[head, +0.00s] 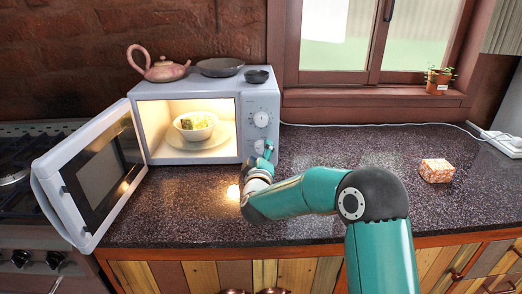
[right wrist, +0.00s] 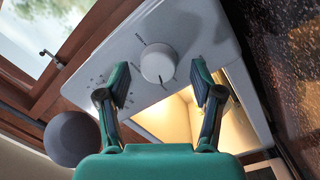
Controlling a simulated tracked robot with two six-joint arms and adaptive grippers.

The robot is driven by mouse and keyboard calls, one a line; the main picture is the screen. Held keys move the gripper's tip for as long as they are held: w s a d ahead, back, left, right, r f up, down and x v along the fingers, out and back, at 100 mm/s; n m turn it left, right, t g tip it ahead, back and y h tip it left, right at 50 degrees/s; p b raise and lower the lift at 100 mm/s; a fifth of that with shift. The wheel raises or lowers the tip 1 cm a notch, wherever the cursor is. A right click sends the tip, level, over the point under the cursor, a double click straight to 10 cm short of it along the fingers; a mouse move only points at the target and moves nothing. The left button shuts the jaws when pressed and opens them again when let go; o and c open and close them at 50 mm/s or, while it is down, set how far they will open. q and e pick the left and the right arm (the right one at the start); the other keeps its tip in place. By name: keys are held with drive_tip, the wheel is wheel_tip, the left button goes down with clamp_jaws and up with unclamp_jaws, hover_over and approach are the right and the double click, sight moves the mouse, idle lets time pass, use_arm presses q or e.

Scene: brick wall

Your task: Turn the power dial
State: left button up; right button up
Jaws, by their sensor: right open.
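A white microwave (head: 254,100) stands at the back left of the counter with its door (head: 95,180) swung open to the left. Its right panel has an upper dial (head: 261,119) and a lower dial (head: 260,146), the lower one partly covered by my gripper. My right gripper (head: 264,156) is at the lower part of this panel. In the right wrist view, my right gripper (right wrist: 161,78) is open, with a round white dial (right wrist: 157,62) showing between its fingers; I cannot tell whether they touch it. The dial labels are unreadable. My left gripper is out of view.
A bowl of food (head: 196,121) sits on a plate inside the lit microwave. A pink teapot (head: 158,66), a pan (head: 220,67) and a small dark bowl (head: 257,76) stand on top. A patterned block (head: 436,171) lies right; the counter between is clear.

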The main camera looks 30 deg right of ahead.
drive_tip(key=shift+w+d, duration=0.4)
drive_tip(key=shift+w, duration=0.05)
drive_tip(key=shift+a, duration=0.1)
drive_tip(key=c, duration=1.1)
drive_tip(key=shift+f+m+b, duration=0.15)
drive_tip(key=shift+m+b, duration=0.55)
drive_tip(key=shift+m, duration=0.2)
drive_tip(key=shift+c, duration=0.2)
drive_tip(key=shift+m, duration=0.6)
drive_tip(key=o, duration=1.1)
drive_tip(key=shift+o, duration=0.2)
